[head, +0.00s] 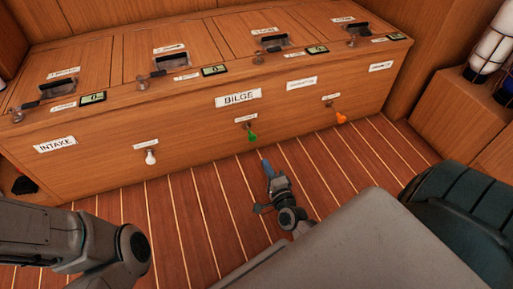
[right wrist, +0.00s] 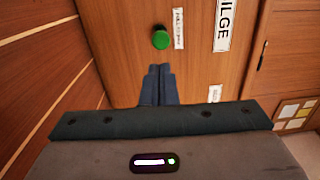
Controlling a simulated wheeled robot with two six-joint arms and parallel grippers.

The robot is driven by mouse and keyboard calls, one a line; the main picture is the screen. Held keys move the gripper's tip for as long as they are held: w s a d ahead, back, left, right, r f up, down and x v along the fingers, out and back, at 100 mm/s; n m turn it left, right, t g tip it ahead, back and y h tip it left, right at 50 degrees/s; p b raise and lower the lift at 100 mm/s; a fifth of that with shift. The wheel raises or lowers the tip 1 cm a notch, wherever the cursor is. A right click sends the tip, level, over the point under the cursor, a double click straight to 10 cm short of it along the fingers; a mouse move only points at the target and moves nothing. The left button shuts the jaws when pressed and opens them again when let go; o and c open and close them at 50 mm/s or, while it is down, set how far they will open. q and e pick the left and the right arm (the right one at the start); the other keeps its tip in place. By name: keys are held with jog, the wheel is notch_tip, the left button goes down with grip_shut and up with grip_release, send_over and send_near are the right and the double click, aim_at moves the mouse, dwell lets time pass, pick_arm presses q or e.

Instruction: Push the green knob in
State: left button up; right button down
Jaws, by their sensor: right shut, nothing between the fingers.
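The green knob (head: 252,136) sits on the front face of the wooden locker, under the BILGE label (head: 238,98). In the head view it stands a little out from the panel. In the right wrist view the green knob (right wrist: 160,38) shows as a round face just beyond my fingertips. My right gripper (head: 266,163) is shut and empty, in front of and below the knob in the head view. Its closed fingers (right wrist: 160,69) point toward the knob, with a visible gap between. My left gripper is out of view; only my left arm shows at lower left.
A white knob (head: 151,158) and an orange knob (head: 341,118) are on the same panel, left and right of the green one. The locker top (head: 90,66) has several hatches, latches and small displays. The striped floor (head: 190,220) before the panel is clear.

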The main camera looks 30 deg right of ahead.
aim_at(254, 139)
jog(key=b+x, duration=0.1)
jog(key=x, duration=0.7)
jog(key=shift+w+d+b, duration=0.15)
jog(key=shift+w+b, duration=0.2)
jog(key=shift+w, duration=0.3)
jog(key=shift+w, duration=0.1)
jog(key=x, duration=0.3)
jog(key=shift+d, duration=0.1)
jog(key=shift+d+r, duration=0.1)
